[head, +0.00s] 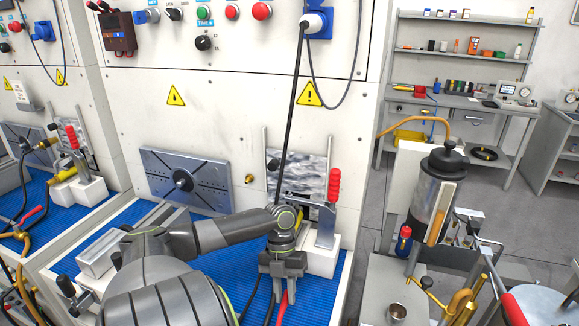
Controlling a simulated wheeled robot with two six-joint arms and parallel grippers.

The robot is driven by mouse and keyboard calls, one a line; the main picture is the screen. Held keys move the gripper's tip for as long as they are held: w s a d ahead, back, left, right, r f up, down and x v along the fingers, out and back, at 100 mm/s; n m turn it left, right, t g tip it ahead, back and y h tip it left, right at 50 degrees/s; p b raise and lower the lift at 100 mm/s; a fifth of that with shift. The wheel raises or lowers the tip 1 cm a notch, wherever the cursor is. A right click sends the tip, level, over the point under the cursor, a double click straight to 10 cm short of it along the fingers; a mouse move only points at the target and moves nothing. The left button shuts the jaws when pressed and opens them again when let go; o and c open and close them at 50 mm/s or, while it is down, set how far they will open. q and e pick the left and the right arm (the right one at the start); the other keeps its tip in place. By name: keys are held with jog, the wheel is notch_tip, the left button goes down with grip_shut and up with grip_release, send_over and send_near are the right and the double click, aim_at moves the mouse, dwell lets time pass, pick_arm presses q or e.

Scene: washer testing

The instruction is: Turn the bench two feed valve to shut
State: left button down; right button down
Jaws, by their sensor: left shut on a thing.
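My left gripper (283,277) points down over the blue mat of the nearer bench, in front of the red-handled clamp. A red lever handle (283,308) shows just below its fingertips, beside a dark hose. This looks like the feed valve's handle, and the gripper is shut on it. The valve body is hidden behind the gripper, so its turn position cannot be told. My right gripper is not in view.
The red-handled toggle clamp (334,186) stands close behind my gripper. A black cable (291,120) hangs from the panel's blue socket. A metal plate (185,178) is on the wall. A cart with a grey canister (432,195) stands to the right.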

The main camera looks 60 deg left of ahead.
pick_arm(q)
jog(key=shift+w+d+m, duration=0.15)
jog(key=shift+m, duration=0.15)
dwell(0.4)
jog(key=c, duration=1.3)
grip_release()
jog(key=shift+d, duration=0.1)
jog(key=v, duration=0.5)
jog(key=b+v, duration=0.1)
jog(key=v, duration=0.5)
jog(key=b+v, duration=0.1)
jog(key=v, duration=0.5)
jog(key=shift+w+r, duration=0.15)
jog(key=shift+w, duration=0.15)
